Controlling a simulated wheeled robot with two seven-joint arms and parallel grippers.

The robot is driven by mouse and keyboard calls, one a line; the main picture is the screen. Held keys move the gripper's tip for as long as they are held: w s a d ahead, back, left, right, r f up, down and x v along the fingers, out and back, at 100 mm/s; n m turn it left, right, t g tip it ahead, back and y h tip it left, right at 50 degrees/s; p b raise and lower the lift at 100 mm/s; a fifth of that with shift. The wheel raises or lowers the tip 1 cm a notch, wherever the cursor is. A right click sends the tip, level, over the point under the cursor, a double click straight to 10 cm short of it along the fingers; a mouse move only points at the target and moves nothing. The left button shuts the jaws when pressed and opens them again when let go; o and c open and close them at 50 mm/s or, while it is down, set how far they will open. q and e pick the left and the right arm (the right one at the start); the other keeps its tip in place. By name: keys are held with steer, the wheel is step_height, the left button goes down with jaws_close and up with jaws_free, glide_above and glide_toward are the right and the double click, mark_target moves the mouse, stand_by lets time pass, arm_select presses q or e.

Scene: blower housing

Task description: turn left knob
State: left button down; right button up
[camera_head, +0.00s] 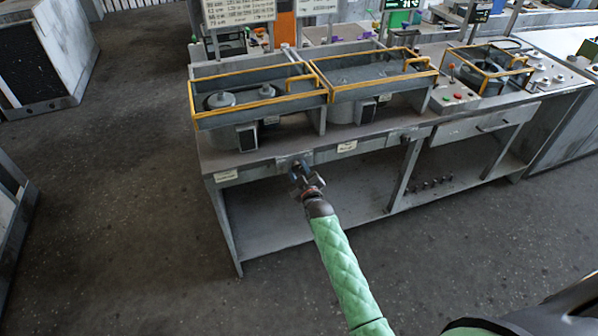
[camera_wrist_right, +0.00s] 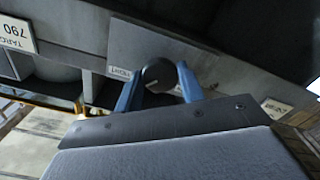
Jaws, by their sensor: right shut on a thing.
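The left knob (camera_wrist_right: 158,75) is a dark round knob with a pale line across its face, in the right wrist view. It sits on a grey plate on the front edge of the grey workbench (camera_head: 255,163). My right gripper (camera_head: 298,172) reaches this plate from the front in the head view and mostly hides the knob there. In the wrist view its blue fingers (camera_wrist_right: 158,85) stand on both sides of the knob, shut on it. Another plate (camera_head: 404,138), apparently with a knob, is farther right on the bench front. My left gripper is not in view.
Two yellow-railed bins (camera_head: 258,97) (camera_head: 370,78) stand on the bench. Labels (camera_head: 226,175) (camera_head: 347,146) are on its front edge. A drawer (camera_head: 490,125) and a panel with buttons (camera_head: 455,97) are to the right. The floor (camera_head: 130,190) at left is clear.

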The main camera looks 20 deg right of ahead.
steer(key=m, duration=0.2)
steer(key=shift+m, duration=2.1)
steer(key=m, duration=0.2)
steer(key=shift+m+b, duration=0.3)
steer(key=shift+b, duration=0.05)
steer(key=shift+m, duration=0.6)
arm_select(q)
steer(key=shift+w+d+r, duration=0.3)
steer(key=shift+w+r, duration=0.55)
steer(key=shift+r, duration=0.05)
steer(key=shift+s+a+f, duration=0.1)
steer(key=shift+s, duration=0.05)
